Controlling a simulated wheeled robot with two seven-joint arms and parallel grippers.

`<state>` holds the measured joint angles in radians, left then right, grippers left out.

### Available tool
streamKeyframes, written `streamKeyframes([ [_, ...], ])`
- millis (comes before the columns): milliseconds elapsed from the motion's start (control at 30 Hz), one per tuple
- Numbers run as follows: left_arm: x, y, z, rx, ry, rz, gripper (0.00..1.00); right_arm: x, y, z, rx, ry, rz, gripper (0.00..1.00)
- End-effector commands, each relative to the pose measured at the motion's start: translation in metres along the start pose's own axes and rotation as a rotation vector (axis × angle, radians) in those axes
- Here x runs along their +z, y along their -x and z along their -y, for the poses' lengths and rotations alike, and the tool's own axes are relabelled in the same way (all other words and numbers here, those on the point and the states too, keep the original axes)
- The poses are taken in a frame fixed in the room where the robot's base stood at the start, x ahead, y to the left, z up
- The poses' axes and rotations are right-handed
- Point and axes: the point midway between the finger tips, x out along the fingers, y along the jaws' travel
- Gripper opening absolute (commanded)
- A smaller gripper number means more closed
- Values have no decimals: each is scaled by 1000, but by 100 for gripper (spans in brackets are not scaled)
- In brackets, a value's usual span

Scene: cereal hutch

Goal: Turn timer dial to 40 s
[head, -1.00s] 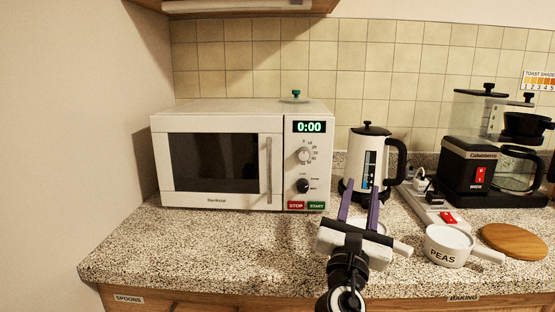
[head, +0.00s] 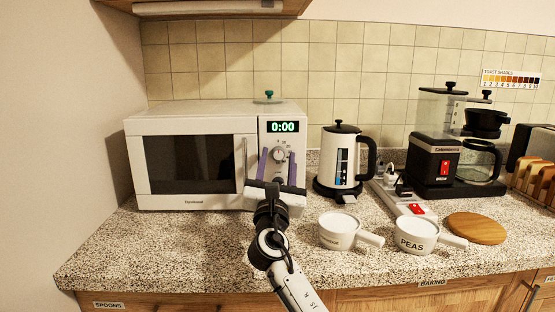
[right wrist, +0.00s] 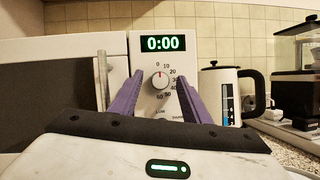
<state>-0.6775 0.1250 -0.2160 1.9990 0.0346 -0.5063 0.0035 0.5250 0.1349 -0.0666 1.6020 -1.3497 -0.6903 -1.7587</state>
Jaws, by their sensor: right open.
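The white microwave (head: 190,120) stands on the counter with its door shut. Its display (head: 283,127) reads 0:00. The round timer dial (head: 279,156) sits below the display, and in the right wrist view the dial (right wrist: 160,80) has its red mark at the top, at 0, with numbers around it. My right gripper (head: 278,165) is open in front of the control panel. Its purple fingers (right wrist: 155,97) stand to the left and right of the dial in the picture; I cannot tell how far short of it they are. The lower panel is hidden behind the gripper. My left gripper is out of view.
A white kettle (head: 342,160) stands right of the microwave, beside a power strip (head: 408,203). Two white pots, one plain (head: 339,232) and one marked PEAS (head: 415,238), and a wooden board (head: 476,228) are on the front counter. A coffee maker (head: 440,165) stands further right.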

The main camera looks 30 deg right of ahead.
Motion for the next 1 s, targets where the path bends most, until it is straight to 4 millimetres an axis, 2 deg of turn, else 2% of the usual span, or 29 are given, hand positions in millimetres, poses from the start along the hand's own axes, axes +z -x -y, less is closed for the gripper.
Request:
streamKeyframes([
  [333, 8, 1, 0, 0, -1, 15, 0, 0, -6, 0, 1, -1, 0, 43],
  [600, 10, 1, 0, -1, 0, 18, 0, 0, -5, 0, 0, 0, 0, 2],
  [1000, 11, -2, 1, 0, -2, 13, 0, -1, -5, -1, -33, -77, -4, 2],
])
